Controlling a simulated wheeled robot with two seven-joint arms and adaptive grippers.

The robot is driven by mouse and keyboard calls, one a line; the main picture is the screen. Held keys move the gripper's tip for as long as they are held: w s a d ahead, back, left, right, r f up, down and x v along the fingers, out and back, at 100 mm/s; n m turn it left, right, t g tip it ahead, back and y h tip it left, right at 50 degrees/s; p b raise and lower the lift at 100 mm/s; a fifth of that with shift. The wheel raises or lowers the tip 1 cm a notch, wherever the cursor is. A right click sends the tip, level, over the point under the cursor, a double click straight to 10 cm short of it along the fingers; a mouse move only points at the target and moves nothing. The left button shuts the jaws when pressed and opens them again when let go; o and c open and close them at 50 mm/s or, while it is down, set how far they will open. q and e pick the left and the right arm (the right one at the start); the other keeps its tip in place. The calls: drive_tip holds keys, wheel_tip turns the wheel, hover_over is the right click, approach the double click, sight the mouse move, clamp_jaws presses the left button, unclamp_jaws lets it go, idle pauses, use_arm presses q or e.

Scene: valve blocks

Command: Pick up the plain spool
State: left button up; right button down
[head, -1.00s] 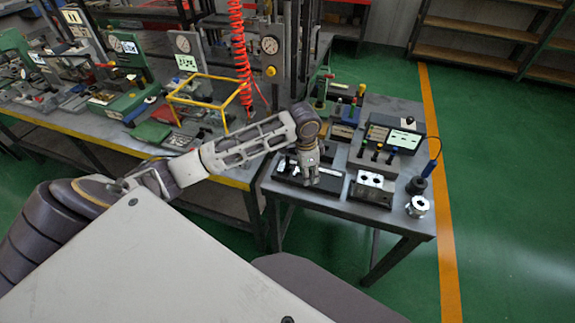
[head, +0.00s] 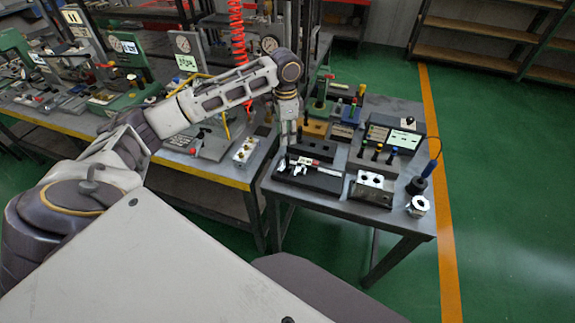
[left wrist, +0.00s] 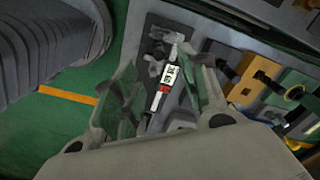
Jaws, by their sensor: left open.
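My left gripper (head: 287,158) points down over a black tray (head: 325,183) on the small grey table in the head view. In the left wrist view its two fingers (left wrist: 166,98) stand wide apart, with the tray between and beyond them and nothing held. Small silvery parts (head: 300,166) lie on the tray close to the fingertips, and silvery parts also show in the left wrist view (left wrist: 157,46). I cannot tell which of them is the plain spool. A white label with a red end (left wrist: 165,83) lies among them. My right gripper is not in view.
A metal block with two holes (head: 372,188) stands right of the tray. A shiny round metal part (head: 418,206) sits near the table's right corner. Coloured-knob levers (head: 376,154) and a screen unit (head: 396,138) stand behind. A cluttered bench (head: 235,172) adjoins on the left.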

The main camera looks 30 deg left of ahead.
sight(287, 161)
use_arm(q)
drive_tip(key=shift+f, duration=4.3)
drive_tip(key=shift+d+f+p, duration=0.15)
drive_tip(key=shift+f, duration=1.15)
drive_tip(key=shift+d+f+p, duration=0.1)
drive_tip(key=shift+f+p, duration=0.05)
drive_tip(key=shift+f, duration=1.15)
clamp_jaws()
